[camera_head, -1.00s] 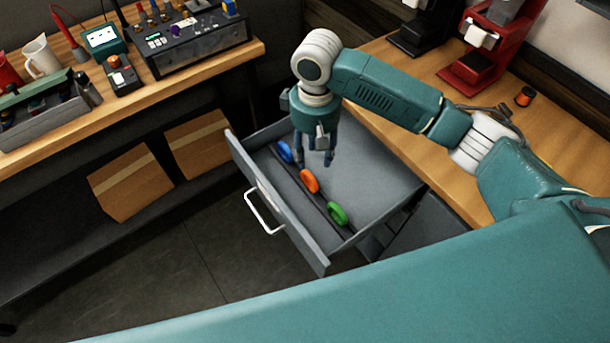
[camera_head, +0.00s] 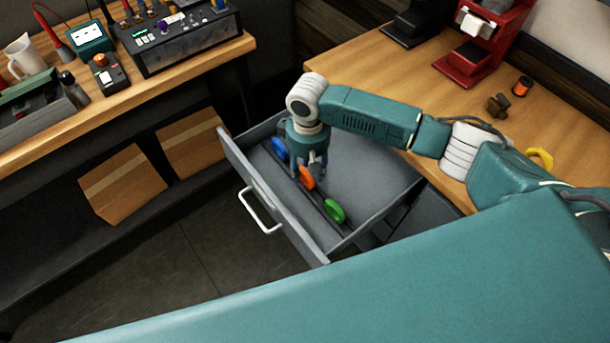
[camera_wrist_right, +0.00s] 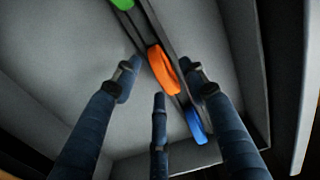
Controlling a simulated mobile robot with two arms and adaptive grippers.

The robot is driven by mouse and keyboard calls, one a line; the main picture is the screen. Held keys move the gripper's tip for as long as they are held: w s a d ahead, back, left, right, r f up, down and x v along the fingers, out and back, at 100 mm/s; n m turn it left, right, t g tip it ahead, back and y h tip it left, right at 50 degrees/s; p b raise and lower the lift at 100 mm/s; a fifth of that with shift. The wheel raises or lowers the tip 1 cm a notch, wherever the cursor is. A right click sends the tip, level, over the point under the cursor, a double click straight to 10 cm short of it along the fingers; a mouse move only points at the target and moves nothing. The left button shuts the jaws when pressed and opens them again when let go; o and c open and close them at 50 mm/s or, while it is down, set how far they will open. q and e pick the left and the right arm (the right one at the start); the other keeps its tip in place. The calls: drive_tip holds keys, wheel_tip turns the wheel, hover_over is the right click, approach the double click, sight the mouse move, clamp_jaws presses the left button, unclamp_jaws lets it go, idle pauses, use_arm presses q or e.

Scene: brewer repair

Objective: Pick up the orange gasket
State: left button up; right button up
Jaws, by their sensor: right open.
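The orange gasket (camera_head: 307,177) stands on edge in a dark rack inside the open drawer, between the blue gasket (camera_head: 279,147) and the green gasket (camera_head: 334,210). My right gripper (camera_head: 308,172) points down into the drawer, right at the orange gasket and partly covering it. In the right wrist view the orange gasket (camera_wrist_right: 163,70) lies ahead between the spread fingers of the right gripper (camera_wrist_right: 160,85). The fingers are open and hold nothing. I cannot tell whether any finger touches it. The left gripper is not in view.
The grey drawer (camera_head: 375,195) has raised walls around the rack, and its floor to the right is bare. A wooden counter (camera_head: 400,80) with a red machine (camera_head: 475,60) stands behind it. A workbench (camera_head: 150,100) with tools is at the left, above cardboard boxes (camera_head: 122,184).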

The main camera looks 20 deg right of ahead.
drive_tip(key=shift+f, duration=0.7)
drive_tip(key=c, duration=1)
drive_tip(key=shift+c, duration=0.4)
drive_tip(key=shift+r, duration=0.15)
